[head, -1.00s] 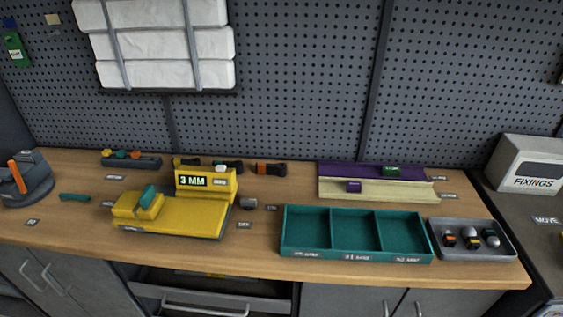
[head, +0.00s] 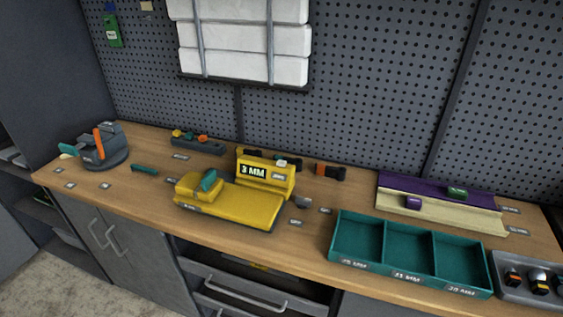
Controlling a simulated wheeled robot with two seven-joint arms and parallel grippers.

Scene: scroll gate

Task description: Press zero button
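A yellow measuring device (head: 235,205) stands on the workbench left of the middle. Its raised block shows a dark "3 MM" display (head: 253,171) and a small label (head: 278,177) too small to read. A teal lever-like part (head: 208,180) sits on the yellow carriage at its left end. I cannot tell which part is the zero button. Neither of my grippers is in view.
The wooden workbench (head: 150,205) carries a grey rotary fixture (head: 100,148) at left, a strip with coloured knobs (head: 198,145) behind, a teal three-compartment tray (head: 400,290) at right, a purple and cream rail (head: 440,205) and a grey tray (head: 525,290). Bench front beside the device is mostly clear.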

